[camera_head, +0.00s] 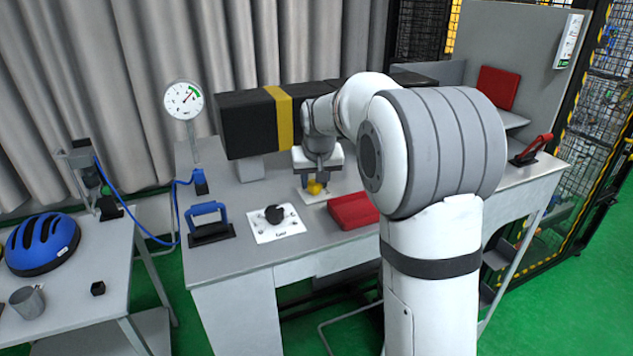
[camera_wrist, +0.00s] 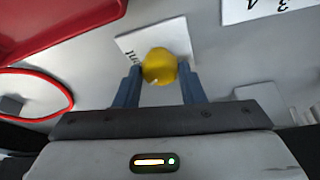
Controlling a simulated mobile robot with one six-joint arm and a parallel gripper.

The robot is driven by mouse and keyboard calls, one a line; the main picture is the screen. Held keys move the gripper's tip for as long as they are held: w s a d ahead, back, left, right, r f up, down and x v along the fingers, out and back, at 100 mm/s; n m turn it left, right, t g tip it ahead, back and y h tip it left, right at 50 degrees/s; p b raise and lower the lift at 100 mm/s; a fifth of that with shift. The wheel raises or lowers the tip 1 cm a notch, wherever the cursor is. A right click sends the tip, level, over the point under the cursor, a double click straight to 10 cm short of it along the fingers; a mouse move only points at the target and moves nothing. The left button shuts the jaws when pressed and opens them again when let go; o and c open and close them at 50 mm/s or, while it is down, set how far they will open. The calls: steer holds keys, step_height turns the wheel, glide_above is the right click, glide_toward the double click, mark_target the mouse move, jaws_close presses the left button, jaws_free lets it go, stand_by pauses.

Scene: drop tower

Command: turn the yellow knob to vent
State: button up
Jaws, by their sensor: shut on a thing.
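The yellow knob (camera_head: 315,188) stands on a white label plate (camera_head: 308,197) on the grey bench. In the wrist view the knob (camera_wrist: 159,66) sits between the fingertips of my gripper (camera_wrist: 160,80), which is shut on it. The gripper (camera_head: 317,174) points down onto the knob in the head view. Lettering shows on the white plate (camera_wrist: 128,45), partly hidden by the knob and a finger. I cannot read the vent mark or tell which way the knob points.
A black knob (camera_head: 274,214) on a white plate is to the left. A red tray (camera_head: 353,211) is close on the right. A black box with a yellow band (camera_head: 281,116) stands behind. A dial gauge (camera_head: 184,100) and a blue handle (camera_head: 207,211) are further left.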

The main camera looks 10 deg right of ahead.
steer(key=m+h+b, duration=0.1)
steer(key=m, duration=0.2)
steer(key=m+h+b, duration=0.1)
steer(key=m, duration=0.2)
steer(key=shift+a+g, duration=0.2)
steer(key=shift+g, duration=0.1)
steer(key=shift+m, duration=0.3)
steer(key=o, duration=1)
steer(key=shift+r, duration=0.1)
steer(key=b+v, duration=0.1)
steer(key=v, duration=0.6)
steer(key=shift+a+r, duration=0.2)
steer(key=shift+r, duration=0.1)
